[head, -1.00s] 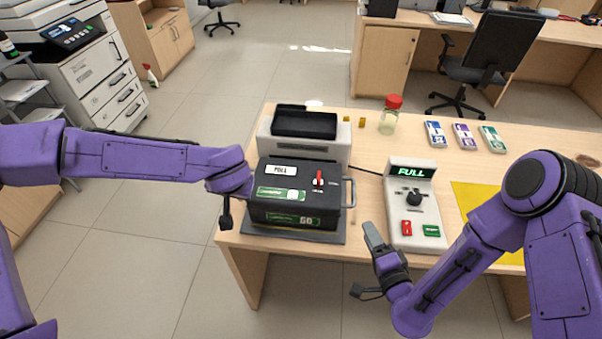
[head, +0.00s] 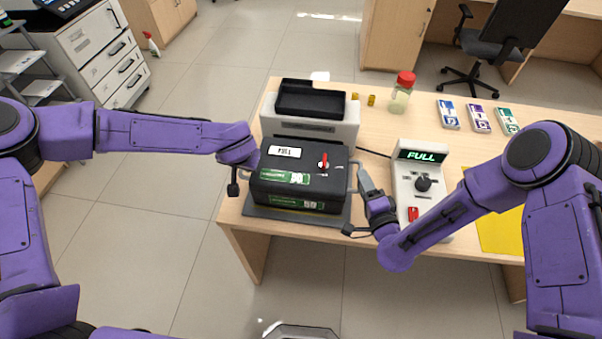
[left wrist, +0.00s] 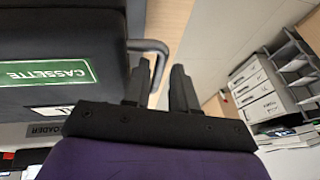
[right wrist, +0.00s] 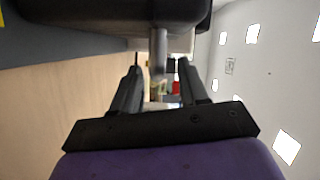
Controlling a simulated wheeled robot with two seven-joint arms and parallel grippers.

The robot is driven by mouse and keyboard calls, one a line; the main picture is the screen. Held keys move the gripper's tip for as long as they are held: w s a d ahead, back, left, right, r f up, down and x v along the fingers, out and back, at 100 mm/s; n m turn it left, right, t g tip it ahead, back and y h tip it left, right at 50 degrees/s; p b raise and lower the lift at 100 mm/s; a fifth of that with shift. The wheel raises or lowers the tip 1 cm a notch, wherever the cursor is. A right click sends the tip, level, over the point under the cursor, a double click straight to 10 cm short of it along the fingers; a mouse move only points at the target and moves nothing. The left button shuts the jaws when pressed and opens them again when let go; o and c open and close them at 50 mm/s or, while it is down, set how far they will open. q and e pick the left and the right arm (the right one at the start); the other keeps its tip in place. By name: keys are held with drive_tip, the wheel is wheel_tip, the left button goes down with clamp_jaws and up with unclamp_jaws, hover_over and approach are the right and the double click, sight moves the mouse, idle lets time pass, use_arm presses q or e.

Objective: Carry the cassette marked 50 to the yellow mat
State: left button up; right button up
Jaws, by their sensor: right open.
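The black cassette (head: 300,168), with green labels and a red-and-white knob on top, sits on a dark base in front of a grey-white machine. Its number is too small to read now. My right gripper (head: 367,182) is at its right-side handle; in the right wrist view the handle bar (right wrist: 158,45) stands between the open fingers. My left gripper is at the left side, its fingers mostly hidden in the head view. In the left wrist view its fingers (left wrist: 158,85) are apart, with the left handle (left wrist: 150,45) between them. The yellow mat (head: 500,232) lies at right, partly behind my right arm.
A control box (head: 422,182) reading FULL stands just right of the cassette, close to my right forearm. The machine with a black tray (head: 310,98) is behind the cassette.

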use_arm(q)
drive_tip(key=shift+x, duration=1.1)
use_arm(e)
drive_tip(key=shift+x, duration=1.1)
use_arm(q)
drive_tip(key=shift+w+a+f, duration=0.1)
drive_tip(key=shift+w+f, duration=0.1)
drive_tip(key=shift+f, duration=0.35)
use_arm(e)
drive_tip(key=shift+w+a+f, duration=0.1)
drive_tip(key=shift+w, duration=0.45)
use_arm(q)
drive_tip(key=shift+r, duration=0.1)
drive_tip(key=shift+s, duration=0.1)
clamp_jaws()
use_arm(e)
drive_tip(key=shift+s, duration=0.1)
drive_tip(key=c, duration=0.5)
clamp_jaws()
use_arm(q)
drive_tip(key=shift+r, duration=0.1)
